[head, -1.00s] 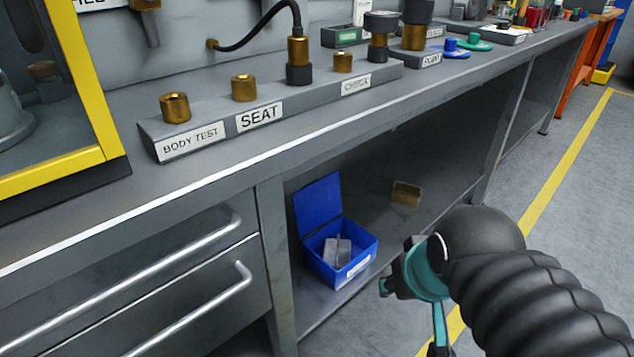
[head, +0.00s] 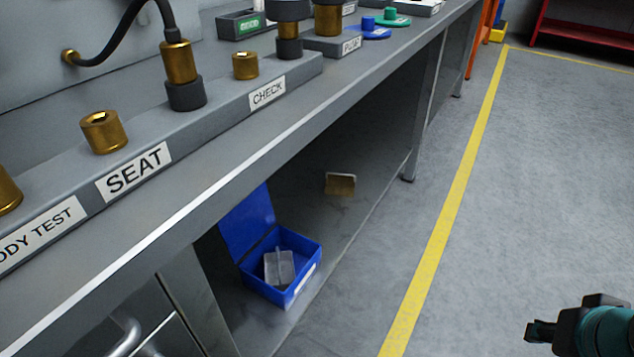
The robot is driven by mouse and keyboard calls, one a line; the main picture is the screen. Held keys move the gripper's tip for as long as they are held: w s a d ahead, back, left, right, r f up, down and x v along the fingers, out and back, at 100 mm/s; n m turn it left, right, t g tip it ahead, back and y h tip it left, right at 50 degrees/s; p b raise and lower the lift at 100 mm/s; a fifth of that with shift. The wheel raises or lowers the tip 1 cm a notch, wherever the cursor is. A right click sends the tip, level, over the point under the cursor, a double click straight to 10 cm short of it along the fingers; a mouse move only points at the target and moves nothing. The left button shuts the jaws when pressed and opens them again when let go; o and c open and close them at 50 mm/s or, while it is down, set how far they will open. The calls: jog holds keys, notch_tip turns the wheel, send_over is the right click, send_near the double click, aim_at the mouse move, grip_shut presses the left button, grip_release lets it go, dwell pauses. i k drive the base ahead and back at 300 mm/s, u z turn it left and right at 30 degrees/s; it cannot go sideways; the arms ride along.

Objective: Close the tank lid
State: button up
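No thing that I can surely call the tank or its lid shows in the head view now. A blue box (head: 292,299) stands on the low shelf under the bench, and its hinged lid (head: 247,222) is raised and leans back. Clear or grey pieces lie inside the box. My gripper (head: 535,332) is at the lower right edge, over the floor and well apart from the bench and the box. Its fingers are small and seen from the side, so I cannot tell whether they are open or shut. I see nothing held in it.
The grey bench (head: 230,165) runs from lower left to upper right. A fixture block with brass fittings (head: 103,132) and labels such as SEAT (head: 134,172) stands on it. A brass-coloured block (head: 340,184) lies on the shelf. The floor right of the yellow line (head: 450,215) is clear.

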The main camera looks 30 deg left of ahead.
aim_at(244, 225)
jog(key=z, duration=0.35)
jog(key=i, duration=2.95)
jog(key=u, duration=3.4)
jog(key=i, duration=0.85)
jog(key=z, duration=0.1)
